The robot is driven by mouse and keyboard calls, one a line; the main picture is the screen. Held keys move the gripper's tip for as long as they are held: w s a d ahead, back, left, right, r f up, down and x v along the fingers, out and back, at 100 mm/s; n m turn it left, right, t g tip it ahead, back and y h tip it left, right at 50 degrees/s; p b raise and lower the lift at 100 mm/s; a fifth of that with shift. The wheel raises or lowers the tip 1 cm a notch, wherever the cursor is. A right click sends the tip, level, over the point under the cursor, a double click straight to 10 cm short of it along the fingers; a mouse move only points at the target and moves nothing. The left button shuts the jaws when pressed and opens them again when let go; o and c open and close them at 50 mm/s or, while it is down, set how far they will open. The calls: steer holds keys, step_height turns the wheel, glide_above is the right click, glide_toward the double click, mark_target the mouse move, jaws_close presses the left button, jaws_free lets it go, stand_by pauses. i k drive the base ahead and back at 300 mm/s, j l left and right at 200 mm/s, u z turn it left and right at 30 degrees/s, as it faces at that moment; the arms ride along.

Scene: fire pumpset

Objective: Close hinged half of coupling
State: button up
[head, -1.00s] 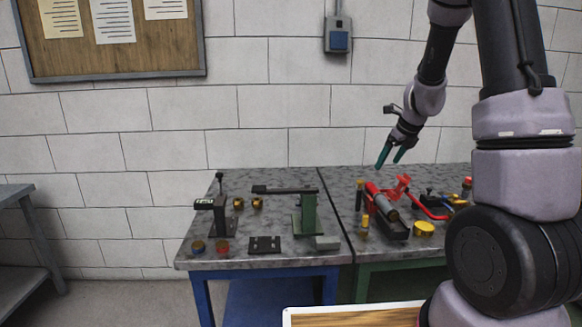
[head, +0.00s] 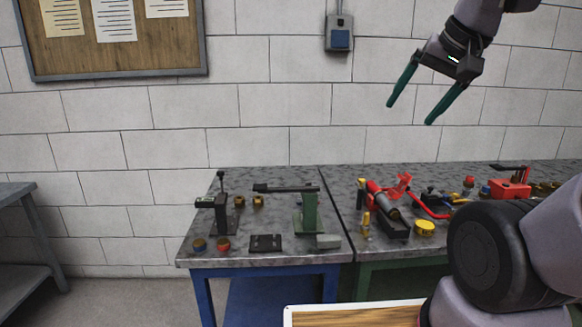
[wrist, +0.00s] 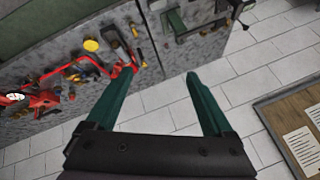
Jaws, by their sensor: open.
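The coupling seems to be part of the red and grey assembly (head: 384,199) on the right-hand table. It has a grey cylinder lying in a dark base, with red parts around it. At this size I cannot make out the hinged half or how far it stands open. My gripper (head: 408,112) is open and empty, high above the table in front of the wall, with two green fingers spread apart. In the wrist view my gripper (wrist: 158,92) is also open. The red parts (wrist: 122,75) show there, partly hidden behind the left finger.
A yellow disc (head: 424,228) lies to the right of the assembly, and a red curved handle (head: 428,209) is beside it. A red box (head: 510,188) stands farther right. The left table holds a green stand (head: 308,212) and a black clamp (head: 222,215). The air around my gripper is free.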

mark_target(403, 187)
steer(key=l+u, duration=0.15)
steer(key=l, duration=0.4)
steer(key=l+u, duration=0.15)
steer(key=l, duration=0.4)
steer(key=k+l+u, duration=0.15)
steer(key=l, duration=0.35)
steer(key=l+u, duration=0.1)
steer(key=l, duration=0.45)
steer(key=k+l+u, duration=0.15)
steer(key=l, duration=0.4)
steer(key=l+u, duration=0.15)
steer(key=l, duration=0.3)
steer(key=k+l+u, duration=0.15)
steer(key=l, duration=0.25)
steer(key=k+l+u, duration=0.15)
steer(key=l, duration=0.3)
steer(key=l+u, duration=0.15)
steer(key=l, duration=0.3)
steer(key=l+u, duration=0.15)
steer(key=l, duration=0.2)
steer(key=k+l+u, duration=0.1)
steer(key=l, duration=0.25)
steer(key=i+j+u, duration=0.25)
steer(key=i+j, duration=0.2)
